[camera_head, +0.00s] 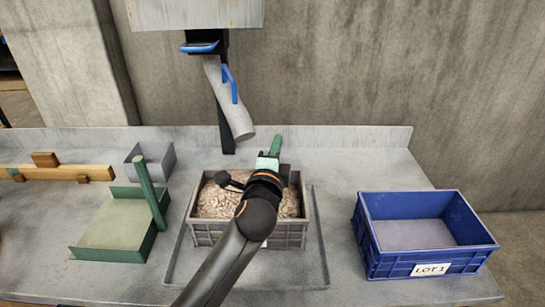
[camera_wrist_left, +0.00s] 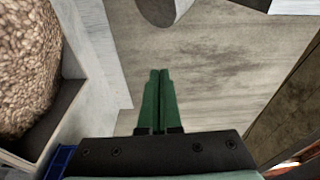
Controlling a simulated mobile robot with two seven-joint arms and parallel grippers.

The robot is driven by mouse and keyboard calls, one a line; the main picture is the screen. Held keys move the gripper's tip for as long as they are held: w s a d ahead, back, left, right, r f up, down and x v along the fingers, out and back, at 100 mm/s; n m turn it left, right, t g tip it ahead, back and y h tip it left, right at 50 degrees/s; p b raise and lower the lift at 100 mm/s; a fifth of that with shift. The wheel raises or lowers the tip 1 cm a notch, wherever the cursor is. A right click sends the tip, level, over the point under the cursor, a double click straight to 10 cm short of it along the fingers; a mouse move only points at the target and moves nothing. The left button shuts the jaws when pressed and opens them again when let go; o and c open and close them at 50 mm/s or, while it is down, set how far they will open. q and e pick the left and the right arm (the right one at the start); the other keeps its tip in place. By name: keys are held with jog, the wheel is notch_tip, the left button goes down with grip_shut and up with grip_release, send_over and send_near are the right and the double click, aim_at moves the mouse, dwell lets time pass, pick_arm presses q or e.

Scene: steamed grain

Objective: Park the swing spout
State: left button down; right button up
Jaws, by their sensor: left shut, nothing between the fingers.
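The swing spout (camera_head: 232,108) is a grey tube hanging below the hopper (camera_head: 195,13), tilted so that its open lower end points down and right. A blue handle (camera_head: 230,84) is on its right side. Its end seems to show at the top of the left wrist view (camera_wrist_left: 160,8). My left gripper (camera_head: 276,146) has green fingers, shut and empty, to the lower right of the spout mouth and apart from it. The shut fingers also show in the wrist view (camera_wrist_left: 158,98). My right gripper is not in view.
A grey crate (camera_head: 290,236) of grain stands on a tray under my left arm. A blue crate (camera_head: 392,262) labelled LOT 1 stands right. A green pan (camera_head: 115,225) with an upright handle, a small grey bin (camera_head: 158,172) and a wooden beam (camera_head: 65,172) are left.

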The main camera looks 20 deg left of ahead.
pick_arm(q)
jog(key=shift+w+a, duration=0.15)
jog(key=shift+a, duration=0.8)
jog(key=shift+w+a, duration=0.1)
jog(key=shift+a, duration=0.85)
jog(key=shift+s+a+p, duration=0.1)
jog(key=shift+p, duration=0.35)
